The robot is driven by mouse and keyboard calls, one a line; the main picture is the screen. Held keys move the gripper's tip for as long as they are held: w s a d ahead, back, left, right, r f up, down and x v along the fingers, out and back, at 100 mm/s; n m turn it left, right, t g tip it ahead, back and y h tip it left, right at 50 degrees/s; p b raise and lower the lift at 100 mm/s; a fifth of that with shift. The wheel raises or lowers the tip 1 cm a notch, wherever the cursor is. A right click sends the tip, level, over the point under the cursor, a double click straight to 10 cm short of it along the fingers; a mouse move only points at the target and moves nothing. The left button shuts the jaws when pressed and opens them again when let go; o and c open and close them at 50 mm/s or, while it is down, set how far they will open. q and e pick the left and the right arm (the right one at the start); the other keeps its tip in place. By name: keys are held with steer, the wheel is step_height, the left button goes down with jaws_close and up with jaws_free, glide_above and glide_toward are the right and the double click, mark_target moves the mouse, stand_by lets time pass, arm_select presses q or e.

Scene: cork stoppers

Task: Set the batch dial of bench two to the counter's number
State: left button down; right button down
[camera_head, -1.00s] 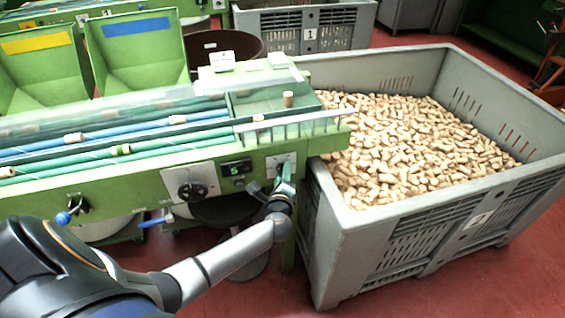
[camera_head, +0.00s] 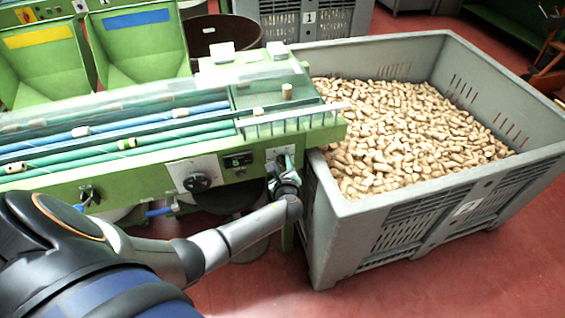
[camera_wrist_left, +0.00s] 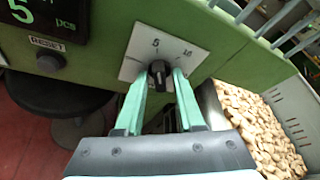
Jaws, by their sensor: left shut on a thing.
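The batch dial is a black knob (camera_wrist_left: 158,76) on a white plate (camera_wrist_left: 135,66) on the green bench front. Its plate shows a 5 above the knob and another number, perhaps 10, to the right. The knob appears to point up, near the 5; its exact mark is hard to read. My left gripper (camera_wrist_left: 161,82) has its green fingers shut on the knob, one on each side. In the head view my left gripper (camera_head: 284,168) covers most of the dial. The counter (camera_head: 238,160) shows a green 5; the wrist view also shows the counter (camera_wrist_left: 45,18) with "5 pcs".
A RESET button (camera_wrist_left: 51,63) sits below the counter. A black handwheel (camera_head: 196,182) is further left on the bench. A grey crate marked 2 (camera_head: 340,235), full of corks, stands close to the right. Red floor is open in front.

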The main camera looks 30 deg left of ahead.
arm_select(q)
steer(key=c, duration=0.8)
jaws_free()
steer(key=shift+c, duration=0.2)
steer(key=shift+s, duration=0.1)
steer(key=shift+s+d+r, duration=0.15)
steer(key=shift+s+d, duration=0.1)
steer(key=p+v, duration=0.2)
steer(key=v, duration=0.9)
steer(key=shift+s+d, duration=0.2)
steer(key=shift+s, duration=0.05)
steer(key=shift+r, duration=0.1)
